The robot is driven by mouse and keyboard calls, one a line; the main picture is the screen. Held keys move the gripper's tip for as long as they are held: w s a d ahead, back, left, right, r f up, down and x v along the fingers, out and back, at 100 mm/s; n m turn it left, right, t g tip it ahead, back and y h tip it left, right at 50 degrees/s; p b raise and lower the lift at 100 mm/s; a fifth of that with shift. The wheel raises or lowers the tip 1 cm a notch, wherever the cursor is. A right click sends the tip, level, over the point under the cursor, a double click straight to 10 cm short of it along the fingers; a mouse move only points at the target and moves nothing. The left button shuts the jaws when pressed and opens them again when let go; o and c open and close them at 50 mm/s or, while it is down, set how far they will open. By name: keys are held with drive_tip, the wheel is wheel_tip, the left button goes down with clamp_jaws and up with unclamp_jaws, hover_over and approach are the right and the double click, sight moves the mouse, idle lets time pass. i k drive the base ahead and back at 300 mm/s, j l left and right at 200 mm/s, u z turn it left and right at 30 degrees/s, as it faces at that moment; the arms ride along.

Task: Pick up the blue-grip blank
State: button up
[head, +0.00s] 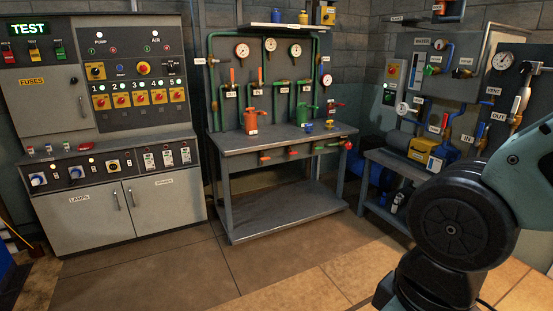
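I cannot tell for certain which item is the blue-grip blank. A small blue item (309,128) sits on top of the grey workbench (235,140), in front of a green bottle-like item (301,114). It is too small to make out a grip. A blue rotary knob (38,180) is on the console at the left, and other blue parts show among the pipes at the right. My gripper is not in the picture; only part of my arm shows at the lower right, well apart from the workbench.
A control cabinet (60,100) with switches and a TEST sign stands at the left. A lower bench (385,158) with a yellow unit (417,148) is at the right. The floor (190,265) in front is clear.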

sight(309, 130)
drive_tip(key=i+u, duration=0.15)
drive_tip(key=i, duration=2)
drive_tip(key=i+z, duration=0.25)
drive_tip(key=i, duration=0.25)
drive_tip(key=i+j+z, duration=0.25)
drive_tip(key=i, duration=0.25)
drive_tip(key=i+j+z, duration=0.25)
drive_tip(key=i, duration=0.25)
drive_tip(key=i+j+z, duration=0.25)
drive_tip(key=i+j, duration=0.1)
drive_tip(key=i, duration=0.1)
